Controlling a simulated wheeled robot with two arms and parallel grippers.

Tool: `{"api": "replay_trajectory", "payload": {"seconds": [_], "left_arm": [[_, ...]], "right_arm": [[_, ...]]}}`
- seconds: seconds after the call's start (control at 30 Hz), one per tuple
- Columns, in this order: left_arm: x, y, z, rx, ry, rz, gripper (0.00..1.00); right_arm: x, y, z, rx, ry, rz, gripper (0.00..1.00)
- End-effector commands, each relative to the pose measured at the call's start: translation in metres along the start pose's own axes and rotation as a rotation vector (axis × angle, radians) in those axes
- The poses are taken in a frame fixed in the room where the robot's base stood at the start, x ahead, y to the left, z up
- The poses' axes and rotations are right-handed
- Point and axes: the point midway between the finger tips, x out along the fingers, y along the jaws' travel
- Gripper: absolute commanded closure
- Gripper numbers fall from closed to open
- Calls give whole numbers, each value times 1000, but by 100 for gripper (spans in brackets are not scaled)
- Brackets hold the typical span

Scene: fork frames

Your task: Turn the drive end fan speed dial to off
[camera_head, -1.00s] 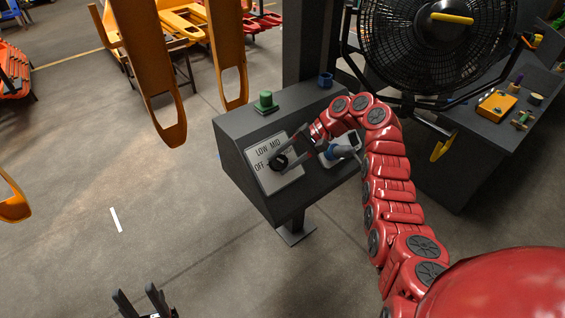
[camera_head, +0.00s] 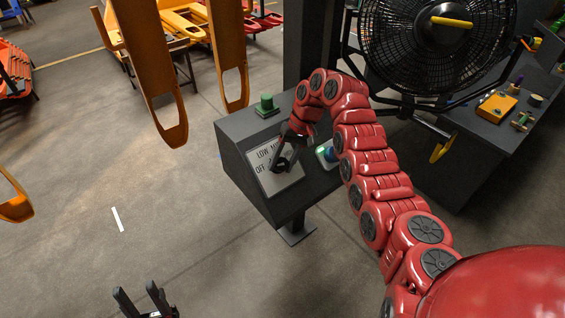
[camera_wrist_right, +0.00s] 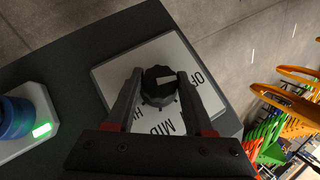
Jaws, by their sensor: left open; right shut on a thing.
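The fan speed dial is a black round knob (camera_wrist_right: 158,88) with a white mark, on a light plate (camera_wrist_right: 113,72). In the right wrist view, the mark lies on the knob's side toward the OFF lettering; MID is below it and other lettering is partly hidden by a finger. The plate (camera_head: 285,186) also shows in the head view, on the sloped top of a dark console (camera_head: 240,150). My right gripper (camera_wrist_right: 158,90) is shut on the dial, one finger on each side. My left gripper (camera_head: 144,298) is open and empty over the floor, low in the head view.
A blue knob (camera_wrist_right: 14,117) on a plate with a lit green light sits beside the dial plate. A green button (camera_head: 266,103) stands at the console's back. A large black fan (camera_head: 435,45) and dark bench (camera_head: 470,150) are behind right. Orange frames (camera_head: 150,80) hang left.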

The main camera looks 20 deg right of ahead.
Motion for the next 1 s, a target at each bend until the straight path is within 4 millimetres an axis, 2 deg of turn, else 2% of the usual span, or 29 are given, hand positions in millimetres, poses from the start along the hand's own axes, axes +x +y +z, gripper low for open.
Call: {"api": "replay_trajectory", "payload": {"seconds": [0.5,0.53,0.6,0.7,1.0], "left_arm": [[0,0,0,0,0,0,50],[0,0,0,0,0,0,50],[0,0,0,0,0,0,50],[0,0,0,0,0,0,50],[-1,0,0,0,0,0,50]], "right_arm": [[0,0,0,-13,2,13,100],[0,0,0,-13,2,13,44],[0,0,0,-13,2,13,31],[0,0,0,-13,1,13,17],[-1,0,0,-13,1,13,17]]}}
